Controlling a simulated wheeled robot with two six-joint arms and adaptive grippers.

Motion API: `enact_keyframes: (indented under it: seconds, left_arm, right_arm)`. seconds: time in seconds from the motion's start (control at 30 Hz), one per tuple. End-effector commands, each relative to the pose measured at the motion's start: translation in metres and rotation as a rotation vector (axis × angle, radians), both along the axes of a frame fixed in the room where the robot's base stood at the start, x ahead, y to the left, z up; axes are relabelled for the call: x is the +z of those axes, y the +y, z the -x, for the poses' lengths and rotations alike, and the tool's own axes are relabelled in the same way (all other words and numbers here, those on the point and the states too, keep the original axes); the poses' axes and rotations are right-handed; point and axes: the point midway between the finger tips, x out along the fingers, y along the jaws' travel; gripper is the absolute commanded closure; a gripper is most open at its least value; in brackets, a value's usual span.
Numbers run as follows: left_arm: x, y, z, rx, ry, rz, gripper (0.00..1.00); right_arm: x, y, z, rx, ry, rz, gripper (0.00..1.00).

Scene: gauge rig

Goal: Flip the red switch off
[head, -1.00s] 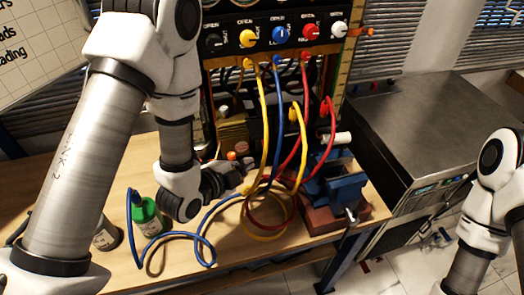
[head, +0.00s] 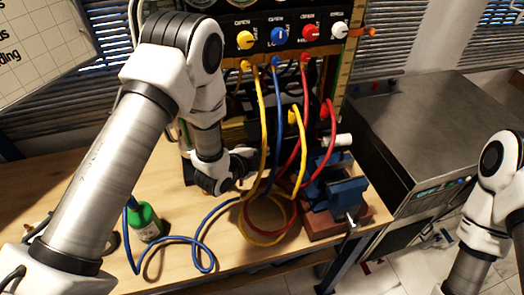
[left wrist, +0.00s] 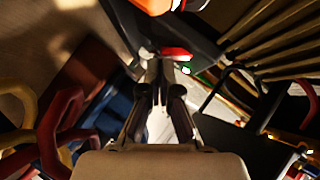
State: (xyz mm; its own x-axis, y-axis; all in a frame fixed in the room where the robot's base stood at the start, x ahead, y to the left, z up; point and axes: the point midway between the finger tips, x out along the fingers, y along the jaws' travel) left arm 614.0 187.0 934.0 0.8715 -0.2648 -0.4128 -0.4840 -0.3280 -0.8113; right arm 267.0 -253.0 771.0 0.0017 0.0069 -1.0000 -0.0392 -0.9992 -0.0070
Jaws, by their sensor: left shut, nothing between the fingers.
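A small bright red part (left wrist: 176,54), apparently the red switch, shows just beyond the fingertips in the left wrist view. A small green spot sits just right of it. I cannot tell its position or whether the fingers touch it. In the head view I cannot make the switch out; my arm and the hoses cover that low area of the rig. My left gripper (left wrist: 160,65) is shut and empty, pointing at the red part. In the head view it reaches in low at the rig, its fingers mostly hidden. My right arm shows at the right edge, its gripper out of frame.
Yellow, blue and red hoses (head: 263,130) hang from the panel (head: 262,35) with coloured knobs, close to my left gripper. A blue vise (head: 335,190) stands right of them. An orange part (left wrist: 155,5) is near the fingers.

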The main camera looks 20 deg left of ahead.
Motion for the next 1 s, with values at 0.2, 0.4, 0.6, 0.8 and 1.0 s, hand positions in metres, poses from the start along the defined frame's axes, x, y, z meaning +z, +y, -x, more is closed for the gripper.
enact_keyframes:
  seconds: [0.2, 0.4, 0.6, 0.8, 1.0]
  left_arm:
    - [-0.003, 0.0, 0.0, 0.0, -0.007, -0.003, 1.0]
    - [-0.004, 0.002, -0.003, -0.001, -0.052, -0.033, 1.0]
    - [-0.002, 0.002, -0.003, 0.0, -0.051, -0.033, 1.0]
    - [0.007, 0.002, -0.003, 0.0, -0.051, -0.033, 1.0]
    - [0.012, 0.001, -0.003, 0.0, -0.05, -0.033, 1.0]
  right_arm:
    - [-0.005, 0.0, 0.0, 0.0, 0.0, 0.0, 0.4]
    - [-0.016, 0.0, 0.0, 0.0, 0.001, 0.0, 0.4]
    - [-0.015, 0.0, 0.0, 0.0, 0.0, 0.0, 0.4]
    - [-0.008, 0.0, 0.0, 0.0, 0.0, 0.0, 0.4]
    - [-0.006, 0.0, 0.0, 0.0, 0.0, 0.0, 0.4]
